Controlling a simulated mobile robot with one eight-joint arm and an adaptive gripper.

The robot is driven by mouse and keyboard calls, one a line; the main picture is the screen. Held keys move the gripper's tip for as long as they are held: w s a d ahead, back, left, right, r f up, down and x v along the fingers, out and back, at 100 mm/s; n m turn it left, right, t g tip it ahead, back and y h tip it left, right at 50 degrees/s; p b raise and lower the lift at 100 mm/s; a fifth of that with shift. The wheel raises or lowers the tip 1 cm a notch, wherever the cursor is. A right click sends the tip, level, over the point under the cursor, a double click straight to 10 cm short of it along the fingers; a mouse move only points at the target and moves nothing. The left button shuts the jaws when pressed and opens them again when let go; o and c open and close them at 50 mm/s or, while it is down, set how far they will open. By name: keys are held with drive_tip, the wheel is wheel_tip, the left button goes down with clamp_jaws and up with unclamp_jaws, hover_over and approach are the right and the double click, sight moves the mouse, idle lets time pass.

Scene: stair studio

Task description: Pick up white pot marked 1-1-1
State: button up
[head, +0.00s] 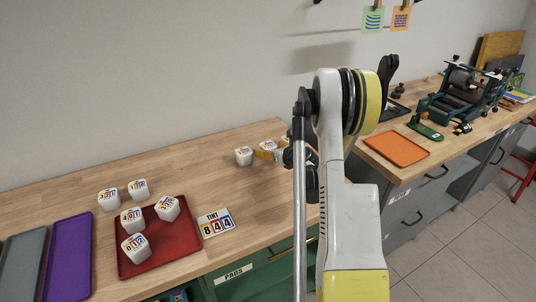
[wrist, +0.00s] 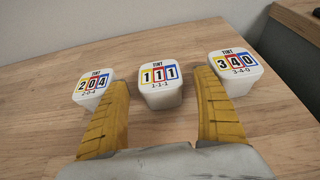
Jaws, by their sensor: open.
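In the wrist view the white pot marked 1-1-1 (wrist: 160,92) stands upright on the wooden bench, its lid label showing 111. My gripper (wrist: 162,79) is open, with one yellow finger on each side of this pot; I cannot tell whether either touches it. A white pot marked 2-0-4 (wrist: 91,90) stands just outside the left finger. A white pot marked 3-4-0 (wrist: 233,72) stands just outside the right finger. In the head view my gripper (head: 268,149) is partly hidden by my arm, close to a white pot (head: 244,157) whose label I cannot read there.
At the left, a red tray (head: 190,238) holds three white pots, with two more pots (head: 123,194) behind it. A TINT 844 card (head: 215,223) lies beside it. Purple (head: 68,258) and grey trays (head: 24,258) lie further left. The bench between is clear.

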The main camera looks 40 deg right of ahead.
drive_tip(key=shift+x, duration=1)
drive_tip(key=shift+r, duration=0.1)
drive_tip(key=c, duration=1.4)
drive_tip(key=shift+o, duration=0.2)
